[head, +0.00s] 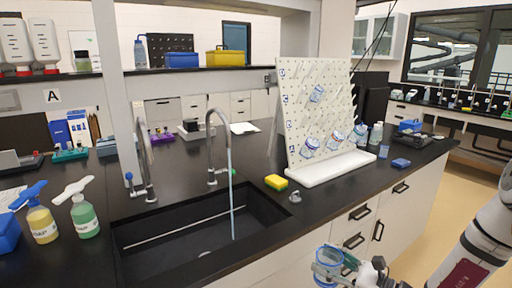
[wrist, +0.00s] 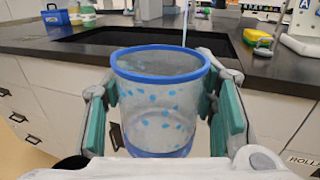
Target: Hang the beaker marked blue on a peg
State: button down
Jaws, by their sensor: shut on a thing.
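A clear beaker with a blue rim and blue spots (head: 327,268) is held in front of the counter, below its top. It fills the middle of the wrist view (wrist: 158,115), upright with its open mouth up. My gripper (head: 342,266) is shut on it; its green pads (wrist: 229,115) press from both sides. The white peg board (head: 340,95) stands tilted back on the counter, above and apart from the beaker. Clear, blue-tinted vessels hang on it, one high (head: 316,93) and several along the lower part (head: 308,148). Many pegs are bare.
A black sink (head: 190,232) lies left of the board, with a blue stream (head: 230,180) falling from its tap. A yellow sponge (head: 276,182), a grey object (head: 295,196) and a white tray (head: 330,168) lie near the front edge. Drawer handles (head: 358,212) stick out below.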

jog(key=shift+w+r+m+t+h, duration=0.1)
jog(key=shift+w+m+t+h, duration=0.3)
jog(key=shift+m+t+h, duration=0.3)
jog(key=shift+w+r+m+t+h, duration=0.1)
jog(key=shift+w+m+t+h, duration=0.3)
jog(key=shift+m+t+h, duration=0.25)
jog(key=shift+w+d+f+m+t+h, duration=0.2)
jog(key=shift+m+t+h, duration=0.25)
jog(key=shift+h, duration=0.25)
jog(key=shift+w+d+f+m+t+h, duration=0.15)
jog(key=shift+m+t+h, duration=0.25)
jog(key=shift+h, duration=0.25)
